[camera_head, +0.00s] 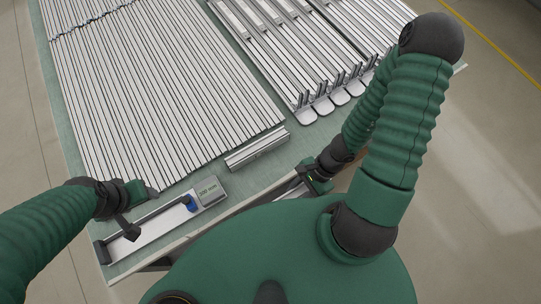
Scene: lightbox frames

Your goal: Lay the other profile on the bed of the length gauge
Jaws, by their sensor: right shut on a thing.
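The length gauge (155,229) lies along the table's near left edge, with a pale bed, a dark rail, a blue slider (191,203) and a display (208,191) at its right end. No profile shows clearly on its bed. My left gripper (139,210) is over the gauge's left part; whether its jaws are apart is unclear. My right gripper (313,177) is low by the near edge, right of the gauge, shut on a pale bar (291,193) that looks like a profile. My body hides part of that bar.
Many long pale profiles (150,90) cover the table's left side. A short pale bar (257,149) lies behind the gauge's right end. Racks (300,60) with dark upright pegs and rounded ends stand at the right. A strip of green table (235,183) is bare near the display.

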